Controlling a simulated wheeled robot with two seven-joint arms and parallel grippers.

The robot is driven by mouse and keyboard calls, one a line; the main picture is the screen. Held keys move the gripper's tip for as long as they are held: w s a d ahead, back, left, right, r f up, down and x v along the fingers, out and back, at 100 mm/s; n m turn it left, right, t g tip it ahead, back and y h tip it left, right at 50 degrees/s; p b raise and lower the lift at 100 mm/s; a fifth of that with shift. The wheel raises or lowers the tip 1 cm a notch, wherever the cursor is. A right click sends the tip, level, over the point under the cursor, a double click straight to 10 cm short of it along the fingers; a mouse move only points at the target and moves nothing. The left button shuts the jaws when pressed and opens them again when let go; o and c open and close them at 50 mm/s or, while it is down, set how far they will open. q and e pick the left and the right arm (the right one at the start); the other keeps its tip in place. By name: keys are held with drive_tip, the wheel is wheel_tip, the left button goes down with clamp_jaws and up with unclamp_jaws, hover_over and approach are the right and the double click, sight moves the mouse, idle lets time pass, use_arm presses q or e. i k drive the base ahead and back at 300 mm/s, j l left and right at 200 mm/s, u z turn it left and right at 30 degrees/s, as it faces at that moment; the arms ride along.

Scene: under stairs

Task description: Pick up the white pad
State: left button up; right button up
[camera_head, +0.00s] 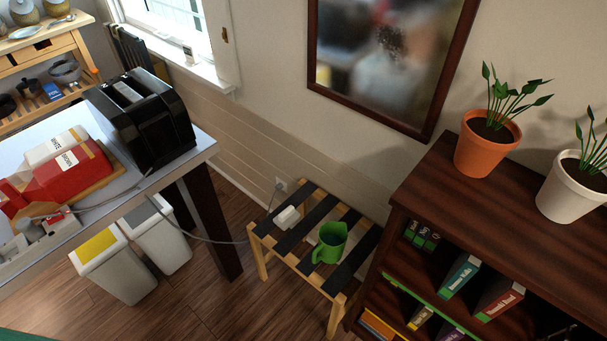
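A small white block-like object (287,217) lies on the left part of a low slatted bench (339,299). It may be the white pad, but it is too small to tell for sure. A green jug (330,243) stands upright to its right on the same bench, apart from it. A pale sliver shows at the jug's left side, mostly hidden. Neither of my grippers is in view.
A table (205,150) at left bears a black toaster (150,125) and red and white packages (70,170). Two bins (115,270) stand below. A dark shelf (425,185) with potted plants is close right of the bench. A cable runs from the table toward the bench.

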sight(288, 218)
drive_tip(key=i+j, duration=0.1)
drive_tip(key=j, duration=0.3)
drive_tip(key=i+j, duration=0.1)
drive_tip(key=j, duration=0.25)
drive_tip(key=i+j+z, duration=0.1)
drive_tip(key=j, duration=0.3)
drive_tip(key=i+j, duration=0.1)
drive_tip(key=j, duration=0.25)
